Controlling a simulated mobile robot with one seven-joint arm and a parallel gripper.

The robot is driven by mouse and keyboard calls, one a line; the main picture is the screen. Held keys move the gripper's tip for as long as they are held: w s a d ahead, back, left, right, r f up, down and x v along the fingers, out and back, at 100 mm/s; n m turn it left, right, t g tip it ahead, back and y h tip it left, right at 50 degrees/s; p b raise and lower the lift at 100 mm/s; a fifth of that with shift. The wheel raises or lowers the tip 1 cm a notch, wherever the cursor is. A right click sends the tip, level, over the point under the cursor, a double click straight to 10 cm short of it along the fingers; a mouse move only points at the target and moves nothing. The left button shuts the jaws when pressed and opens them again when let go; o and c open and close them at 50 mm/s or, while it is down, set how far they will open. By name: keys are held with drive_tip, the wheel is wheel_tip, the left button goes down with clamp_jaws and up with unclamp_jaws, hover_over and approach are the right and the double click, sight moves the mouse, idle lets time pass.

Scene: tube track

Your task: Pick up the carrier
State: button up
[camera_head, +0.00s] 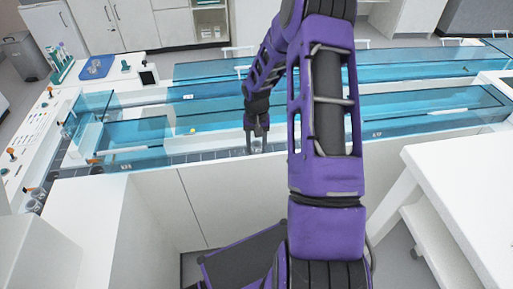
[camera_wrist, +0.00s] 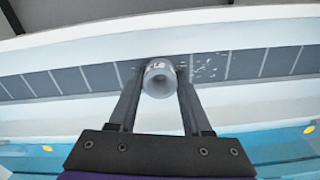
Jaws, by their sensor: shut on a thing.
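The carrier (camera_wrist: 158,78) is a small grey, round, cup-like piece with dark marks on it. In the wrist view it sits between the two fingertips of my gripper (camera_wrist: 160,72), which is shut on it. In the head view my gripper (camera_head: 257,140) points down at the near edge of the blue-covered track, and the carrier there is small and hard to make out. Behind the carrier in the wrist view runs a strip of dark tiles (camera_wrist: 100,77). I cannot tell whether the carrier touches the strip.
Clear blue covers (camera_head: 420,105) run along the track behind my gripper. A white cabinet front (camera_head: 215,200) stands below it. A white table (camera_head: 470,180) is at the right. A counter with a tube rack (camera_head: 60,62) and a blue tray (camera_head: 97,68) is at the left.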

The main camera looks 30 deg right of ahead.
drive_tip(key=shift+r, duration=0.1)
drive_tip(key=shift+c, duration=0.3)
wheel_tip(320, 180, up, 15)
drive_tip(key=p, duration=0.4)
